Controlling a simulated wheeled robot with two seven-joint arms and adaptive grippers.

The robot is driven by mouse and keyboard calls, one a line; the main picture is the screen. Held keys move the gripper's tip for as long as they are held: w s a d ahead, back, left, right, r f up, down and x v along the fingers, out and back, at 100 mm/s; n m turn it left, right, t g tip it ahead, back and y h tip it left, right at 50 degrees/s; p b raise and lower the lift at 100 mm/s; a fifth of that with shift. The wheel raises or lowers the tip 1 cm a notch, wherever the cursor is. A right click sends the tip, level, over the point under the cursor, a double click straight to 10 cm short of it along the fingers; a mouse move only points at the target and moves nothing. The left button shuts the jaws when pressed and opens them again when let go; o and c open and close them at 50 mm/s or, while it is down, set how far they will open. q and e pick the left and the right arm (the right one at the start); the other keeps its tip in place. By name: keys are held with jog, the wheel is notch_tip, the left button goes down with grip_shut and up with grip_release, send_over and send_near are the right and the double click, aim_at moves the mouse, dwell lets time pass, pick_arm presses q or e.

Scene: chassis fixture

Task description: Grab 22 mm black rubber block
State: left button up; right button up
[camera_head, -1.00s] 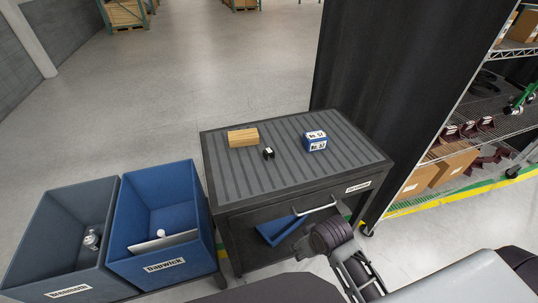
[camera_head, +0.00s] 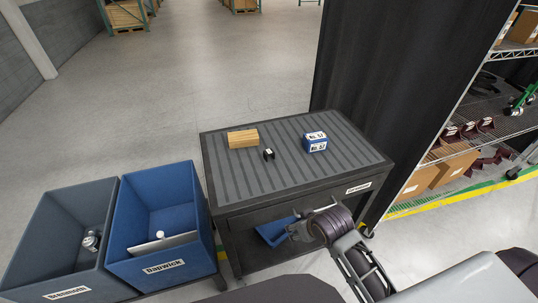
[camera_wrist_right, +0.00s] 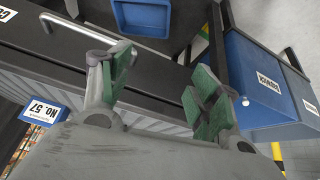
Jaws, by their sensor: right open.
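The small black block (camera_head: 268,154) lies on the ribbed grey top of the cart (camera_head: 240,183), between a wooden block and a blue-and-white box. A small pale mark shows on it. My right gripper (camera_head: 298,229) is in front of the cart, near its front side and apart from the block. In the right wrist view its green-padded fingers (camera_wrist_right: 161,84) are spread with nothing between them. The black block does not show in that view. My left gripper is not in view.
The wooden block (camera_head: 243,138) and the blue-and-white box (camera_head: 315,142) flank the black block. A blue bin (camera_head: 151,226) and a grey bin (camera_head: 62,240) stand left of the cart. A dark curtain (camera_head: 400,90) and a wire shelf (camera_head: 500,110) are at right.

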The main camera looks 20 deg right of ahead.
jog(key=w+t, duration=0.1)
jog(key=w, duration=0.2)
jog(key=w+r+t, duration=0.1)
jog(key=w, duration=0.3)
jog(key=w+r+t, duration=0.1)
jog(key=w, duration=0.3)
jog(key=shift+d+r+t+y, duration=0.1)
jog(key=shift+r+t+y, duration=0.1)
jog(key=shift+t+y, duration=0.15)
jog(key=w+r+t, duration=0.1)
jog(key=w+r, duration=0.1)
jog(key=w, duration=0.1)
jog(key=w+d+r+t+y, duration=0.1)
jog(key=w+r, duration=0.1)
jog(key=w, duration=0.1)
jog(key=w+r+t, duration=0.1)
jog(key=w+t, duration=0.1)
jog(key=w, duration=0.2)
jog(key=shift+w+d+r+y, duration=0.1)
jog(key=shift+d+r+y, duration=0.2)
jog(key=shift+r, duration=0.1)
jog(key=shift+w+f, duration=0.1)
send_near(269, 151)
jog(key=shift+x, duration=1.75)
jog(key=shift+a, duration=0.15)
jog(key=shift+p+x, duration=0.55)
jog(key=shift+x, duration=2)
jog(key=c, duration=1.1)
